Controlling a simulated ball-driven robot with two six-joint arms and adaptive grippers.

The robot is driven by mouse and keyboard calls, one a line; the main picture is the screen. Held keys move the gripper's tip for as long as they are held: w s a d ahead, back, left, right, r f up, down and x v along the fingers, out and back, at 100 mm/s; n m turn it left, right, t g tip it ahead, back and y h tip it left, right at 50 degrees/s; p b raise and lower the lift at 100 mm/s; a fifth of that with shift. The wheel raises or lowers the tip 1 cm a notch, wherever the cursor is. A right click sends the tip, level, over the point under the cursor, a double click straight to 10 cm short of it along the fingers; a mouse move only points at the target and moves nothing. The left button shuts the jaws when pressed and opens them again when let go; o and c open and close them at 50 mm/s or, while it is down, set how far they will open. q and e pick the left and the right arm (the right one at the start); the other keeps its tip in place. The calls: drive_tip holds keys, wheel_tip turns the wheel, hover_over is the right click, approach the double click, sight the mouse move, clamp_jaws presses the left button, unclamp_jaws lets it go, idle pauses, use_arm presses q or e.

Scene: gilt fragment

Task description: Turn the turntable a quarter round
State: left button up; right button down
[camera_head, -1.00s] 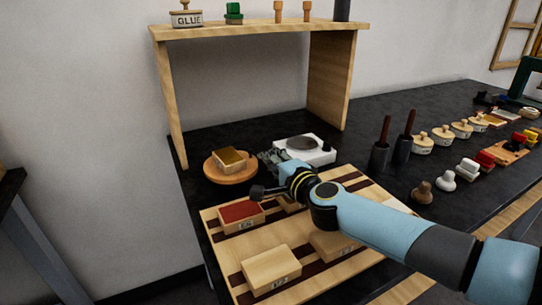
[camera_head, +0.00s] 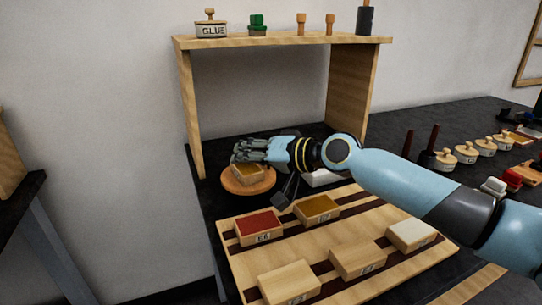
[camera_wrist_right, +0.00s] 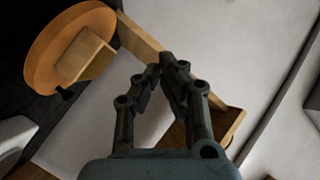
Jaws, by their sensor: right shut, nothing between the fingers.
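The turntable (camera_head: 240,188) is a round orange-brown wooden disc under the shelf. A wooden block with a gold-brown top (camera_head: 246,174) sits on it. My right gripper (camera_head: 237,155) is shut and empty; in the head view its fingers cover the block's back edge and the far side of the disc. In the right wrist view the turntable (camera_wrist_right: 38,62) with its block (camera_wrist_right: 84,56) lies at the upper left. My left gripper is out of view.
A wooden shelf (camera_head: 275,42) stands over the turntable, with its left side panel (camera_head: 191,110) close by. A white device (camera_head: 322,178) is mostly hidden behind my arm. A striped board (camera_head: 310,243) with several blocks lies in front.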

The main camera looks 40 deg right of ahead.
drive_tip(key=w+d+n+g+h, duration=0.1)
drive_tip(key=w+d+n, duration=0.1)
drive_tip(key=w+d+r+n+g+h, duration=0.1)
drive_tip(key=d+n+g, duration=0.1)
drive_tip(key=shift+w+n+b, duration=0.3)
drive_tip(key=shift+w, duration=0.05)
drive_tip(key=d+r+n+g+h, duration=0.1)
drive_tip(key=d+r+g+h, duration=0.15)
drive_tip(key=d, duration=0.45)
drive_tip(key=shift+h, duration=0.45)
drive_tip(key=b+x, duration=0.1)
drive_tip(key=x, duration=0.9)
drive_tip(key=shift+a+f, duration=0.15)
drive_tip(key=shift+f, duration=0.25)
drive_tip(key=s+p, duration=0.1)
drive_tip(key=s, duration=0.2)
drive_tip(key=shift+s, duration=0.55)
drive_tip(key=shift+s, duration=0.1)
